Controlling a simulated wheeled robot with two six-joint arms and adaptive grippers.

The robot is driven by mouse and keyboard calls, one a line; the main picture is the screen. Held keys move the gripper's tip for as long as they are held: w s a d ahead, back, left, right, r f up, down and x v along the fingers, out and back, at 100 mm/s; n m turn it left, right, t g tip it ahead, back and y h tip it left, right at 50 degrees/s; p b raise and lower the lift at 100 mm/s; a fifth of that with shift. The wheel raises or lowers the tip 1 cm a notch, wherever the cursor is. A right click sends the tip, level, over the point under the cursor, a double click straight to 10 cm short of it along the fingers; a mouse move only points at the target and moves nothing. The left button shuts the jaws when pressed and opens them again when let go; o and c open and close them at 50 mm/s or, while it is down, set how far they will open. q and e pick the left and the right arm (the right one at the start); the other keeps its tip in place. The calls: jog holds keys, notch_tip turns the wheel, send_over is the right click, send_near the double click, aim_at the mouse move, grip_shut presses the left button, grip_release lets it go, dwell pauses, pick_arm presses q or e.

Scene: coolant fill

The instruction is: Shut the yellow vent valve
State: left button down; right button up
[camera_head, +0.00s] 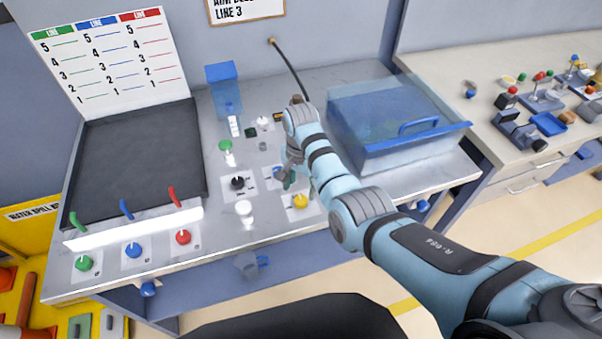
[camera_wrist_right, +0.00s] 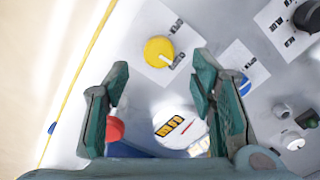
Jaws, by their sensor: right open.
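The yellow vent valve (camera_head: 300,201) is a round knob on a white plate on the grey bench panel, below my right gripper in the head view. In the right wrist view the yellow knob (camera_wrist_right: 159,50) lies ahead, between and beyond the fingertips, with a white pointer mark at its lower right edge. My right gripper (camera_head: 287,178) is open and empty; its green-padded fingers (camera_wrist_right: 160,80) stand apart, not touching the knob. My left gripper is not in view.
A blue transparent-lidded box (camera_head: 400,125) stands to the right. Green, blue and red knobs line the front left.

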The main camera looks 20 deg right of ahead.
aim_at(301, 199)
notch_tip(301, 199, up, 7)
jog(key=shift+f, duration=0.2)
